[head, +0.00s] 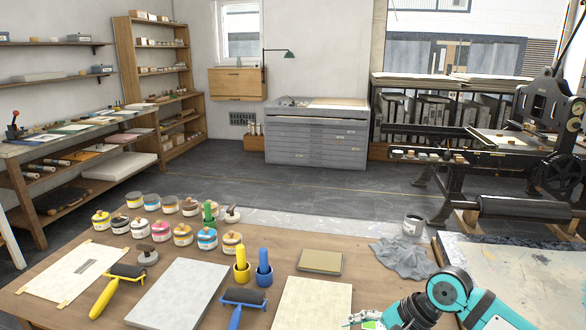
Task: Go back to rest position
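My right arm, teal and black, comes in at the bottom right of the head view, over the front of the wooden table (50,262). Its gripper (362,319) is at the bottom edge and points left, just right of a pale slab (312,304). The gripper is small and partly cut off by the frame, with a bit of green near it. I cannot tell whether it is open or shut, or whether it holds anything. My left arm and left gripper are not in view.
Yellow (116,288) and blue (242,304) rollers, a grey slab (178,293), several ink jars (182,235) and a grey cloth (402,258) lie on the table. A press (520,140) stands at right, shelves at left. The floor behind the table is clear.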

